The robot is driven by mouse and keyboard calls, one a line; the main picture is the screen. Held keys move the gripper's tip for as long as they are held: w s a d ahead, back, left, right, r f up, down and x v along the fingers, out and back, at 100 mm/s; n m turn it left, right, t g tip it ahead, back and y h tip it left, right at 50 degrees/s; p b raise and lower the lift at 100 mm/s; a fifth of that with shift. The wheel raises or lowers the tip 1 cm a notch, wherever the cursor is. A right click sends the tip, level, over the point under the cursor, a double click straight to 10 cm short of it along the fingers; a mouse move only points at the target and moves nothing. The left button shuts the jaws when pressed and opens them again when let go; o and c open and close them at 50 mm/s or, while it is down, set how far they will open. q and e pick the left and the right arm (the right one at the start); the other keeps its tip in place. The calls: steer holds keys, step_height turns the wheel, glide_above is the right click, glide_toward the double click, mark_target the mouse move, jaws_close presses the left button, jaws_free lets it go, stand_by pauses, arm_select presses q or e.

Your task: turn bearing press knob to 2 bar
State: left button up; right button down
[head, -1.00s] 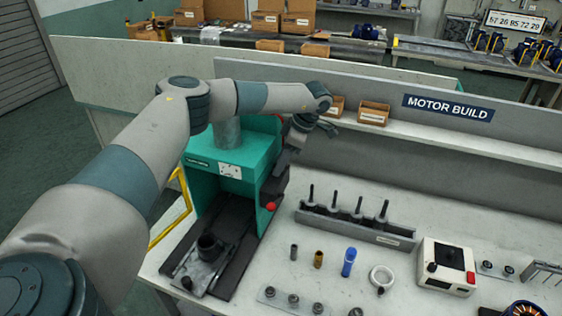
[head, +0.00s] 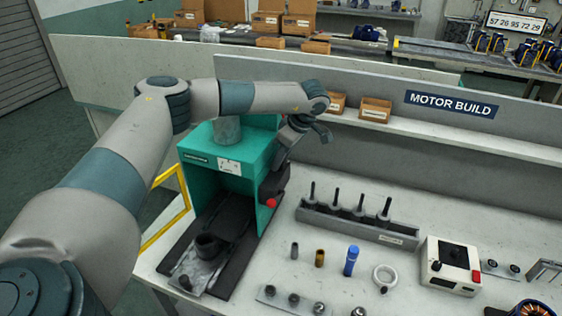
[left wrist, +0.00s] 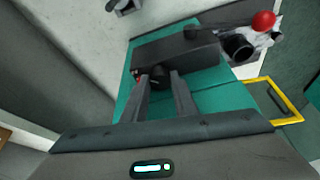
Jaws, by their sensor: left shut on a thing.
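The green bearing press (head: 200,180) stands at the left of the bench. A dark box (head: 276,184) is on its right side; it also shows in the left wrist view (left wrist: 195,48). In that view a small dark round knob (left wrist: 160,72) sits at the box, between my fingertips. My left gripper (left wrist: 161,84) is shut on this knob. In the head view my left gripper (head: 284,155) reaches down to the box from above. The knob's pointer and scale cannot be read. My right gripper is not in view.
A red ball (head: 271,203) sticks out below the box. A yellow frame (head: 168,212) is left of the press. A rack of dark pins (head: 355,228), a blue cylinder (head: 351,262) and a white control box (head: 450,268) stand to the right. The shelf wall (head: 370,85) rises behind.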

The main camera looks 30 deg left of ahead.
arm_select(q)
steer(key=o, duration=0.8)
steer(key=shift+r, duration=0.1)
steer(key=shift+d+r+b, duration=0.3)
steer(key=shift+r+b, duration=0.05)
steer(key=shift+r, duration=0.15)
steer(key=shift+b+v, duration=2.65)
steer(key=shift+v, duration=5.45)
